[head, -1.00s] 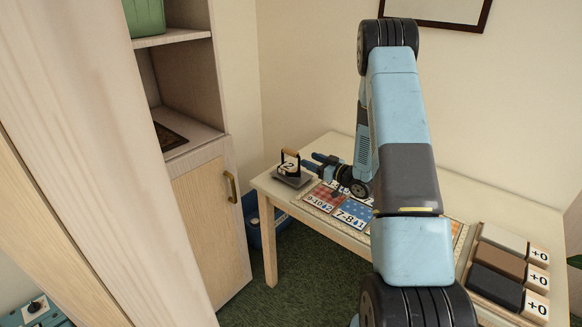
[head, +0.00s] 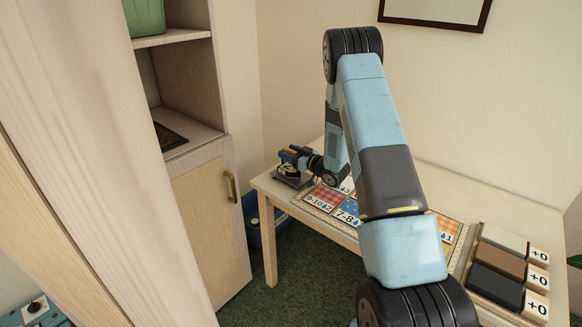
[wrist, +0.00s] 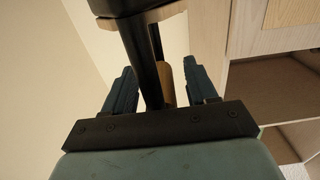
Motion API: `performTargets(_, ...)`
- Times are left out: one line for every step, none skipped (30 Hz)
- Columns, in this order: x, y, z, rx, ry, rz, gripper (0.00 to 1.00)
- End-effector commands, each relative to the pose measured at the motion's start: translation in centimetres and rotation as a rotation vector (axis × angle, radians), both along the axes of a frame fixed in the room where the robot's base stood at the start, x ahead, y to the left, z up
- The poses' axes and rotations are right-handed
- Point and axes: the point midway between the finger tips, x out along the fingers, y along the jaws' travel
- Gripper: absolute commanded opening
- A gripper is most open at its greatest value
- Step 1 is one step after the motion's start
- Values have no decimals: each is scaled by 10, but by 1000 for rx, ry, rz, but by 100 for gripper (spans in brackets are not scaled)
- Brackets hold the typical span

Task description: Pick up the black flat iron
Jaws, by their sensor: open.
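The black flat iron (head: 291,180) stands at the far left end of the table, with its dark base showing below my gripper. My gripper (head: 288,155) is over the iron at handle height and hides much of its upper part in the head view. In the wrist view my gripper (wrist: 161,72) has its two blue fingers spread apart. A dark post and a tan handle piece of the iron (wrist: 165,82) show between them. I cannot tell whether either finger touches it.
The pale table (head: 490,212) carries patterned number cards (head: 324,196) right of the iron and several coloured blocks (head: 497,265) at its right end. A wooden cabinet (head: 210,225) stands at left, with a blue bin (head: 254,222) between it and the table.

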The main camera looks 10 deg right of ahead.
Motion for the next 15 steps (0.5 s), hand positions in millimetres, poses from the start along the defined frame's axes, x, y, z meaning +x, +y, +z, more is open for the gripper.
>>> performTargets(2,1,0,0,0,0,57)
performTargets(2,1,0,0,0,0,57)
performTargets(2,1,0,0,0,-1,57)
performTargets(2,1,0,0,0,-1,57)
performTargets(2,1,0,-1,1,-1,57)
performTargets(2,1,0,0,0,-1,57)
performTargets(2,1,0,0,0,-1,55)
performTargets(2,1,0,0,0,-1,52)
performTargets(2,1,0,-1,1,-1,49)
performTargets(2,1,0,-1,1,-1,46)
performTargets(2,1,0,-1,1,-1,43)
performTargets(2,1,0,-1,1,-1,39)
performTargets(2,1,0,-1,1,-1,36)
performTargets(2,1,0,-1,1,-1,33)
performTargets(2,1,0,-1,1,-1,29)
